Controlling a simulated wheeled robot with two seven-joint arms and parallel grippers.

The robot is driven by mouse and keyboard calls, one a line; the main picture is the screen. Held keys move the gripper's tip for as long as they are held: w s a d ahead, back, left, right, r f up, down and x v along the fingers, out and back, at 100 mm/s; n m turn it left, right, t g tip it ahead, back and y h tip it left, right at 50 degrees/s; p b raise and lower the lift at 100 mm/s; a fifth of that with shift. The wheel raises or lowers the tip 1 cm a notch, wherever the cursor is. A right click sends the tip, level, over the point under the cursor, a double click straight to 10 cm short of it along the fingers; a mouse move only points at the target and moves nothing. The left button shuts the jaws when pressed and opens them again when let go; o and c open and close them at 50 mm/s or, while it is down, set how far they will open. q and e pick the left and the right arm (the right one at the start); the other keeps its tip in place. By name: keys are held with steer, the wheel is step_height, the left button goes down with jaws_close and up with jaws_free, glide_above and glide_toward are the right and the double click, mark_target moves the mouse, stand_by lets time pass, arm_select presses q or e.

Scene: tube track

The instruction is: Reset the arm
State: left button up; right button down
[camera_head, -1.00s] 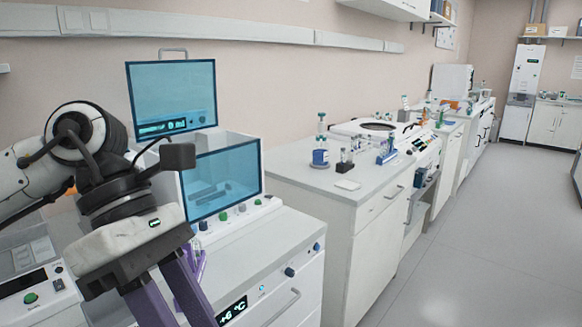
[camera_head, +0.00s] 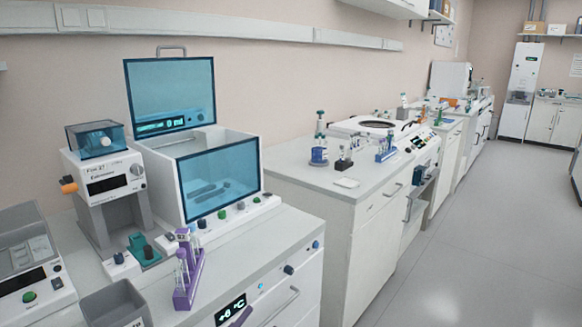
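My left arm does not show in the head view. My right gripper is not in view. A purple rack (camera_head: 188,285) with clear tubes stands upright on the near bench, apart from any gripper.
A white device with a blue window (camera_head: 220,178) stands on the near bench, its blue lid (camera_head: 171,95) raised. A smaller instrument (camera_head: 105,185) and a grey bin (camera_head: 116,303) are at left. Another bench (camera_head: 310,180) holds a blue tube rack (camera_head: 386,150). Open floor (camera_head: 490,220) lies right.

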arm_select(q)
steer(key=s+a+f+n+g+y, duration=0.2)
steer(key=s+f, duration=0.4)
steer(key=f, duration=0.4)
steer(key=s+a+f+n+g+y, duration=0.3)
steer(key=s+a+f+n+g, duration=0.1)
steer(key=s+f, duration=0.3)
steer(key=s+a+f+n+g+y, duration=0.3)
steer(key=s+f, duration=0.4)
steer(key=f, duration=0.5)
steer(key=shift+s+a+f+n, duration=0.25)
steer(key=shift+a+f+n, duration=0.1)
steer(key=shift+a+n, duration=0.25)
